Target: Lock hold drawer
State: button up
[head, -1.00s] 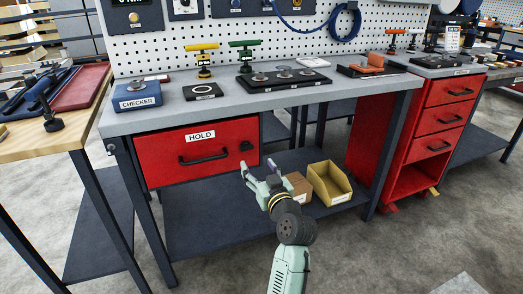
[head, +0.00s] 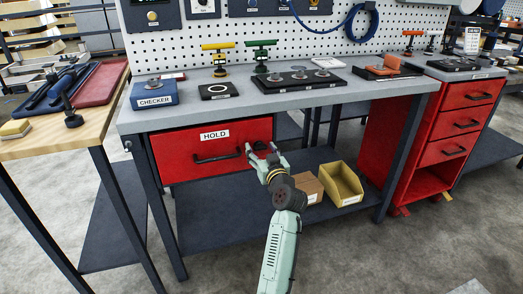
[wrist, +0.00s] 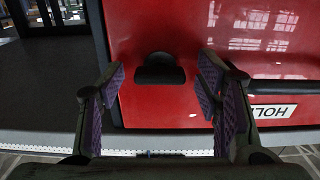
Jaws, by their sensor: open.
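The red HOLD drawer (head: 183,155) hangs under the grey bench at left and looks shut. Its black bar handle (head: 216,157) is at its middle. A black lock knob sits near the drawer's right end; my gripper partly covers it in the head view. In the wrist view the knob (wrist: 160,69) shows against the red drawer face (wrist: 150,25), ahead of and between my fingers. My gripper (head: 262,150) is open and empty, in front of the knob. It also shows in the wrist view (wrist: 160,95), with purple pads apart and not touching the knob.
The grey bench top (head: 250,100) above holds a blue CHECKER box (head: 154,94) and several fixtures. A cardboard box (head: 307,187) and a yellow bin (head: 341,183) stand on the lower shelf. A red drawer cabinet (head: 445,125) is at right.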

jog(key=shift+c, duration=0.5)
jog(key=c, duration=1.1)
jog(key=shift+o, duration=0.2)
jog(key=shift+m, duration=0.3)
jog(key=m+p, duration=0.1)
jog(key=m, duration=0.2)
jog(key=shift+r+m, duration=0.15)
jog(key=shift+m, duration=0.25)
jog(key=m+p, duration=0.2)
jog(key=m, duration=0.2)
jog(key=m+p, duration=0.3)
jog(key=m, duration=0.2)
jog(key=shift+m, duration=0.4)
jog(key=shift+m+p, duration=1.35)
jog(key=shift+m, duration=0.45)
